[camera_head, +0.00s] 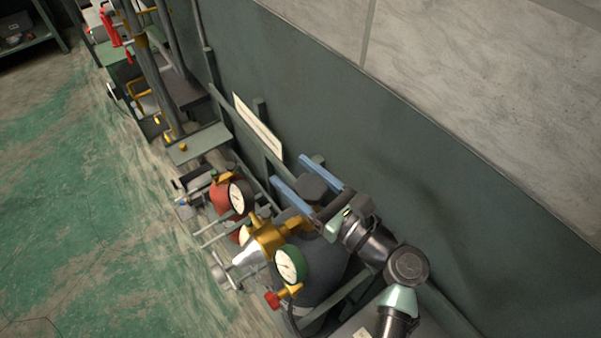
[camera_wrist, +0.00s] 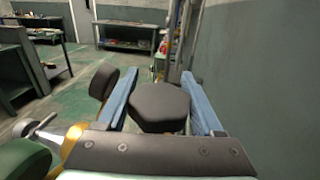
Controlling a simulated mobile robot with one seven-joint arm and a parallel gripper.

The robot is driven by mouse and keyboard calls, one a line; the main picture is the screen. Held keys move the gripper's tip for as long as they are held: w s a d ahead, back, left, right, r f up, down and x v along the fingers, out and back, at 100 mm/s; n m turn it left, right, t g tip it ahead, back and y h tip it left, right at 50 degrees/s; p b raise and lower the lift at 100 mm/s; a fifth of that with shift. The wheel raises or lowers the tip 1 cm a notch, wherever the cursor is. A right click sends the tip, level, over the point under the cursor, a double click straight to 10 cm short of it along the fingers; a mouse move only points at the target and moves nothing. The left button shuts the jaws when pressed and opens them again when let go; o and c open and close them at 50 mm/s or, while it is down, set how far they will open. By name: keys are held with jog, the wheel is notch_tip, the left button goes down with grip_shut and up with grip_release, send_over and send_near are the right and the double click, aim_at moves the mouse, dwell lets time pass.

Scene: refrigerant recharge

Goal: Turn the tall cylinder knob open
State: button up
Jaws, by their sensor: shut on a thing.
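The dark grey many-sided knob (camera_head: 313,187) tops the tall grey cylinder (camera_head: 322,283), which stands by the wall. My gripper (camera_head: 305,174) has its two blue fingers on either side of the knob and is shut on it. In the wrist view the knob (camera_wrist: 160,106) sits between the blue fingers of my gripper (camera_wrist: 160,82). The dark palm bar hides what lies under the knob. How far the knob is turned cannot be told.
A green-rimmed gauge (camera_head: 290,265) with a red knob (camera_head: 272,299) and a brass fitting (camera_head: 265,241) sit close beside my gripper. A second gauge (camera_head: 237,197) is by a red cylinder. The dark wall (camera_head: 400,160) is close on the right; green floor (camera_head: 80,220) is open at left.

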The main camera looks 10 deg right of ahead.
jog(key=shift+s+a+n+g+y+b, duration=0.2)
jog(key=shift+n+g+y+b, duration=0.05)
jog(key=shift+n+g+y, duration=0.95)
jog(key=shift+s+a+n+g+y+b, duration=0.2)
jog(key=shift+s+n+g+y+b, duration=0.1)
jog(key=shift+n+g+y, duration=0.85)
jog(key=shift+s+a+n+g+y+b, duration=0.15)
jog(key=shift+a+n+g+y+b, duration=0.1)
jog(key=shift+n+g+y, duration=1)
jog(key=shift+g, duration=0.3)
jog(key=o, duration=1.4)
jog(key=shift+r, duration=0.1)
notch_tip(320, 180, up, 10)
jog(key=shift+f+b, duration=0.1)
jog(key=shift+b, duration=0.25)
